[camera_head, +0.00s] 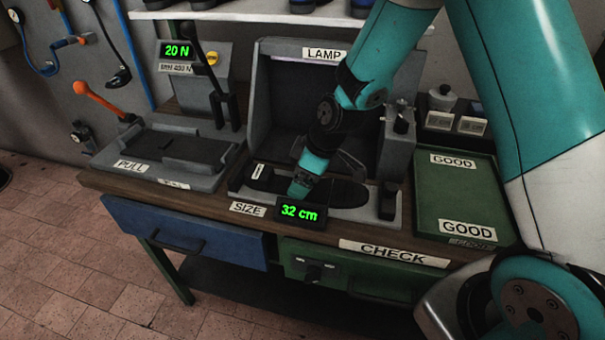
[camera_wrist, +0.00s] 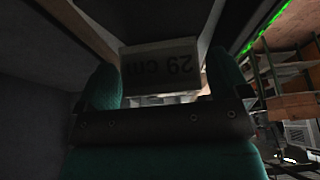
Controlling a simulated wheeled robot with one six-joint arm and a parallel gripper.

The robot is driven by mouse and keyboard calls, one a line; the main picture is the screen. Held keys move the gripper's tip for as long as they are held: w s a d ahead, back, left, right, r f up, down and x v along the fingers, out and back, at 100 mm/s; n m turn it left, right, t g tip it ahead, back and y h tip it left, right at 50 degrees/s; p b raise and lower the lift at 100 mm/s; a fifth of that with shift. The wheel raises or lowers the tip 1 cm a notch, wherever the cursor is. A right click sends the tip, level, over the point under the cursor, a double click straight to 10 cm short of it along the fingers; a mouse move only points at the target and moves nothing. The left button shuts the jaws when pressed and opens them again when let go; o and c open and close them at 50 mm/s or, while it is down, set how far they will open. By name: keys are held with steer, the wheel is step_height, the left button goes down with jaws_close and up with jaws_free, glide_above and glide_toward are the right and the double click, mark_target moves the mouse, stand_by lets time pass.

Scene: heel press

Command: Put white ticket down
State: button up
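My gripper (camera_head: 302,186) points down at the front of the SIZE station, just behind its small 32 cm display (camera_head: 300,213). In the wrist view, the white ticket (camera_wrist: 160,68) sits between the two teal fingers of my gripper (camera_wrist: 165,80). It reads "29 cm" upside down and nearly fills the gap, so the fingers appear shut on it. The picture is dark, and exact contact at the right finger is hard to see. A dark flat sole shape (camera_head: 340,193) lies on the station, partly behind my arm. In the head view I cannot make out the ticket at my gripper.
The PULL station (camera_head: 165,150) with its orange-knobbed lever stands at the left. The grey LAMP box (camera_head: 285,90) rises behind my gripper. A green GOOD tray (camera_head: 455,195) lies at the right with open surface. The CHECK label (camera_head: 395,253) marks the bench's front edge.

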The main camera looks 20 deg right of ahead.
steer(key=shift+d+r, duration=0.1)
steer(key=shift+r, duration=0.45)
steer(key=s+a+v, duration=0.1)
steer(key=v, duration=1.1)
steer(key=s+a+r+m+g, duration=0.1)
steer(key=s+a+r, duration=0.1)
steer(key=s, duration=0.5)
steer(key=s+a+r+m, duration=0.1)
steer(key=s+a+r, duration=0.2)
steer(key=s, duration=0.4)
steer(key=s+a+r+m+g, duration=0.1)
steer(key=s+a+r+m, duration=0.1)
steer(key=s, duration=0.5)
steer(key=shift+a+r+g+b, duration=0.3)
steer(key=shift+a+r, duration=0.1)
steer(key=shift+r, duration=0.1)
